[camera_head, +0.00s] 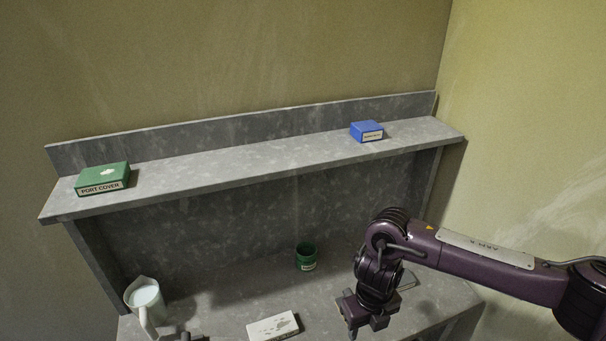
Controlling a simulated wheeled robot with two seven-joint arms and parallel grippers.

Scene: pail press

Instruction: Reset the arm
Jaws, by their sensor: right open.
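My right arm reaches in from the right edge over the grey counter. My right gripper (366,312) points down above the right part of the counter. Its jaws are open and nothing shows between them. My left gripper cannot be made out; only a small dark piece shows at the bottom edge near the pitcher.
A green box (103,179) labelled PORT COVER and a blue box (367,131) sit on the upper shelf (240,164). Below, a white pitcher (146,302), a green cup (306,256) and a white block (273,326) stand on the counter (225,300).

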